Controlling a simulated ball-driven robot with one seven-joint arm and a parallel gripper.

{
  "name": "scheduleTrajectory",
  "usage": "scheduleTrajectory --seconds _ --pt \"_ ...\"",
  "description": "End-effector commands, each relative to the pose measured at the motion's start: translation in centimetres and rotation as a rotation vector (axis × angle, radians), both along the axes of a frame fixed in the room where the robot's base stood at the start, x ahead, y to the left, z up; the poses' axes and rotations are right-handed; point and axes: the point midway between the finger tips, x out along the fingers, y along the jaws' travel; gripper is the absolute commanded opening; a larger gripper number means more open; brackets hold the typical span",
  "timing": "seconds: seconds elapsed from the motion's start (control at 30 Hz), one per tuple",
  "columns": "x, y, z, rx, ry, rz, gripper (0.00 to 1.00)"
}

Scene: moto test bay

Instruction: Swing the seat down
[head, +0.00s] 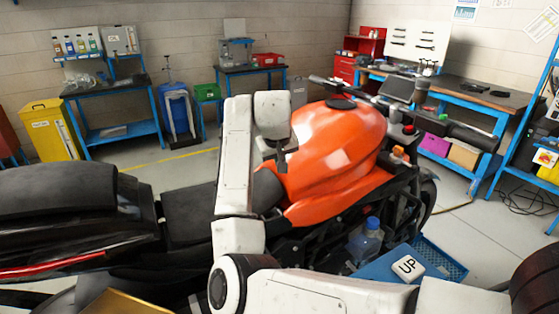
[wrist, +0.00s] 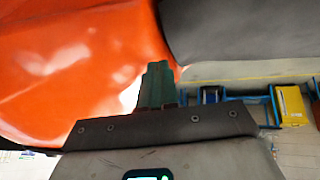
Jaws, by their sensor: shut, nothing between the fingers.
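A motorcycle with a glossy orange tank (head: 335,145) stands across the middle of the head view. Its dark seat (head: 190,207) runs left from behind the tank, partly hidden by my arm. I cannot tell whether the seat is fully down. My gripper (head: 281,164) is above the rear side of the tank, near the seat's front end. In the wrist view my gripper's fingers (wrist: 157,85) are shut and empty. The orange tank (wrist: 75,60) fills the left there, and a dark grey surface, probably the seat (wrist: 240,30), fills the upper right.
A blue bottle (head: 365,240) and a white block marked UP (head: 408,267) are at a blue tray (head: 445,262) on the near side. Handlebars (head: 440,122) reach out at the right.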

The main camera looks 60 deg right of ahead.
Motion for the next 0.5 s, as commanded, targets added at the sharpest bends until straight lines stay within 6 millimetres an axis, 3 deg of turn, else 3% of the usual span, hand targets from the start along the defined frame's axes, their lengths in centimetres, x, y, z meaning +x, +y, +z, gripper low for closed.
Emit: scheduleTrajectory --seconds 0.47,0.5 --pt "1.0 -0.1 4.8 -0.001 0.0 0.002 0.0" --pt "0.2 -0.7 4.2 -0.002 -0.002 -0.004 0.0"
